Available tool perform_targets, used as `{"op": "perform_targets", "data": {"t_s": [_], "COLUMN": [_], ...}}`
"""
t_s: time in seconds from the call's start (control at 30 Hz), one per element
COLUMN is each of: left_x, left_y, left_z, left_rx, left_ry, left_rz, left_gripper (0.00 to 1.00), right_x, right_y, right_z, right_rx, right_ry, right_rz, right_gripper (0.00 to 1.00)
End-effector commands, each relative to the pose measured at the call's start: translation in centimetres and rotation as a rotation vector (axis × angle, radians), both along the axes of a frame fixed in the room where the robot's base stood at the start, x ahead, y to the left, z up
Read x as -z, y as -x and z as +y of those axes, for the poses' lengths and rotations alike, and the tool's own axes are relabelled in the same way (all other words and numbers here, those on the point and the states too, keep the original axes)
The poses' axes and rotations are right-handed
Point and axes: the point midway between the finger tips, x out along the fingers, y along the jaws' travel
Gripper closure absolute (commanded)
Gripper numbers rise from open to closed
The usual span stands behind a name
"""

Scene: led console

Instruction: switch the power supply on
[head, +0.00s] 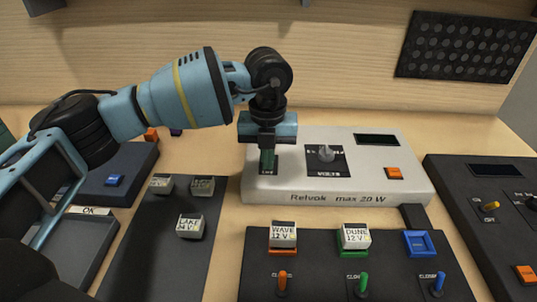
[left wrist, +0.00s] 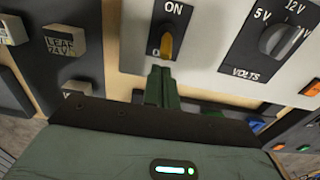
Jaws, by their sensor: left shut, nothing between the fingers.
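The power supply (head: 340,197) is a pale grey box labelled "Relvok max 20 W" at the centre of the head view. It also shows in the left wrist view (left wrist: 205,60). Its yellow toggle lever (left wrist: 167,44) sits between ON and a partly covered lower label, and leans toward that lower label. In the head view my gripper hides the lever. My left gripper (head: 268,168) points down over the left part of the supply, shut and empty. In the left wrist view its fingertips (left wrist: 158,76) are just below the lever; I cannot tell whether they touch it. My right gripper is not in view.
The supply also has a volts knob (head: 326,154), a dark display (head: 377,139) and an orange button (head: 394,173). In front is a dark console with WAVE (head: 283,235) and DUNE (head: 356,236) blocks and several toggles. A dark mat with labelled blocks lies left; another console (head: 490,220) stands right.

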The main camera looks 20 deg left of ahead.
Motion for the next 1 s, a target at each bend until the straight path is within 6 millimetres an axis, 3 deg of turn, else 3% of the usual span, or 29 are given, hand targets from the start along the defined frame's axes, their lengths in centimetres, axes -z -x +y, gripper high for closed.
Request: {"op": "perform_targets", "data": {"t_s": [0.53,1.0], "left_x": [0.0,0.1], "left_y": [-0.8,-2.0], "left_z": [0.2,0.5], "left_rx": [-0.001,-0.001], "left_ry": [0.000,0.001], "left_rz": [0.000,0.000], "left_gripper": [1.00,1.00], "right_x": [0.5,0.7], "right_y": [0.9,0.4], "right_z": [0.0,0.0], "right_rx": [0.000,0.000], "right_ry": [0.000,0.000], "right_rz": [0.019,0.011], "right_gripper": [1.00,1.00]}}
